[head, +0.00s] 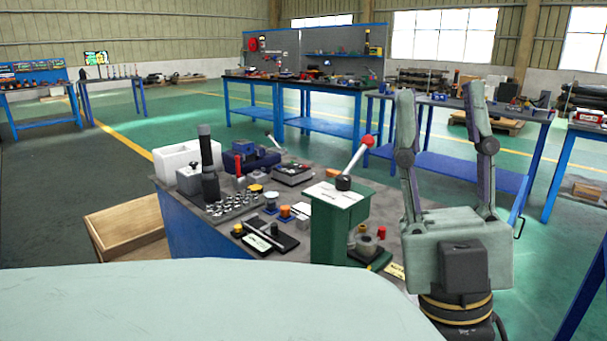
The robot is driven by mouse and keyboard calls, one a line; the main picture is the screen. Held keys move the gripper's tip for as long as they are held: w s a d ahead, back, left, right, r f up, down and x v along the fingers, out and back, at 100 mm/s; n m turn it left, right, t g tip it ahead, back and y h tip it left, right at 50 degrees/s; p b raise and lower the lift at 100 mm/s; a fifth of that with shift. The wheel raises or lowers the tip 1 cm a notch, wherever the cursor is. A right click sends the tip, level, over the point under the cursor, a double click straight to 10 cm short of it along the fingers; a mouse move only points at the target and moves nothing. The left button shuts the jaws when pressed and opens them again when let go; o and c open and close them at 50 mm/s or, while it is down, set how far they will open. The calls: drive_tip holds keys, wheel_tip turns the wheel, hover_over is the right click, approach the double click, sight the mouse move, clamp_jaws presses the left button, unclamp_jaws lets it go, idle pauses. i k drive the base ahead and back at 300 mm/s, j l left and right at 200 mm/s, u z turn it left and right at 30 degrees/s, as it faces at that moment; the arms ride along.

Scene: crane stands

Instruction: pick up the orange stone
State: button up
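No piece is clearly recognisable as the orange stone; several small orange pieces are on the grey workbench top (225,221). One orange-topped piece on a blue base (285,211) is near the middle of the bench. A flat orange piece (333,172) lies at the back right, partly hidden by the lever. A yellow-orange cap (256,188) is farther left. My gripper (441,94) points upward at the right, in front of the bench's right side. Its two fingers are wide apart with nothing between them.
A black upright tool (208,165), a white box (185,158) and an open wooden drawer (128,226) are at the left. Green floor beyond the bench is open.

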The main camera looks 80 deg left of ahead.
sight(331, 173)
drive_tip(key=k+u, duration=0.1)
drive_tip(key=u, duration=2.1)
drive_tip(key=i+j+z, duration=0.25)
drive_tip(key=j+z, duration=0.25)
drive_tip(key=j, duration=0.6)
drive_tip(key=j+z, duration=0.45)
drive_tip(key=j, duration=0.65)
drive_tip(key=i+j, duration=0.1)
drive_tip(key=i, duration=0.9)
drive_tip(key=l+z, duration=0.05)
